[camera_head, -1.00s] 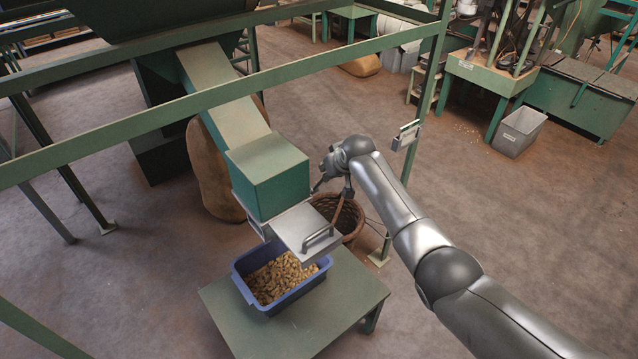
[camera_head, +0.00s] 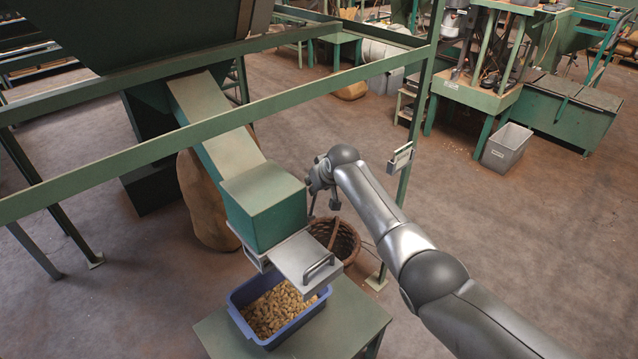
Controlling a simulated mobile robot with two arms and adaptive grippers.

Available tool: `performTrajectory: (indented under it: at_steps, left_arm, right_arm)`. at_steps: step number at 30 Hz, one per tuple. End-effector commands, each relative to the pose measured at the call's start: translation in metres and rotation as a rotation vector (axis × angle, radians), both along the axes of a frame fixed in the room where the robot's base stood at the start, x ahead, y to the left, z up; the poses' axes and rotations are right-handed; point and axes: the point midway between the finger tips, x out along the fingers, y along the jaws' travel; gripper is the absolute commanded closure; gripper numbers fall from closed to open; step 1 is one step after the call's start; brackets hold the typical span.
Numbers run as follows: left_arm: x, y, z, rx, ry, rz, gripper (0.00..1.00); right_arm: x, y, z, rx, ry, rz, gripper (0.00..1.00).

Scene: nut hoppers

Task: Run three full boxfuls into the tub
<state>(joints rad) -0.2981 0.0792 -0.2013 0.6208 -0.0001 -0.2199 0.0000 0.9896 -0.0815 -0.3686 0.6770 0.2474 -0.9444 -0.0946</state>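A blue tub (camera_head: 236,312) stands on a low green table and holds a bed of brown nuts (camera_head: 277,309). Above it, a green metal box (camera_head: 265,205) sits at the lower end of a sloping chute (camera_head: 215,122). A flat grey slide plate (camera_head: 296,252) with a bar handle (camera_head: 318,266) sticks out from under the box, over part of the tub. My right gripper (camera_head: 324,208) is beside the box's right side, above the handle and apart from it. Its fingers are spread and look empty. My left gripper is not in view.
A green frame rail (camera_head: 180,143) crosses in front of the chute, with an upright post (camera_head: 418,140) to the right. A wicker basket (camera_head: 345,245) stands behind the table (camera_head: 350,318). A sack (camera_head: 200,205) is behind the chute.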

Motion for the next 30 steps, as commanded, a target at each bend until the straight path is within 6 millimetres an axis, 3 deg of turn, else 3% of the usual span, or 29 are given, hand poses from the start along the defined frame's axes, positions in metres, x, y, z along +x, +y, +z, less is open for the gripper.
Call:
performTrajectory:
  at_steps: [3, 4, 9, 20, 30]
  left_arm:
    - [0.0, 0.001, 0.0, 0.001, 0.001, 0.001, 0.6]
    - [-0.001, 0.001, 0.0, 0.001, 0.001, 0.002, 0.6]
    - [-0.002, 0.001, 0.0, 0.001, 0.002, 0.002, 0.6]
    - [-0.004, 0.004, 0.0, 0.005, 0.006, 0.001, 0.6]
    - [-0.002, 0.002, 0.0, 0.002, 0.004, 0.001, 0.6]
  right_arm:
    - [0.004, 0.003, 0.009, 0.006, -0.019, 0.002, 1.0]
    - [0.004, 0.003, 0.009, 0.007, -0.02, 0.002, 0.69]
    - [0.003, 0.002, 0.007, 0.005, -0.014, 0.002, 0.49]
    - [0.001, 0.001, 0.004, 0.003, -0.007, 0.001, 0.49]
    - [-0.014, -0.003, 0.022, 0.003, -0.009, 0.001, 0.49]
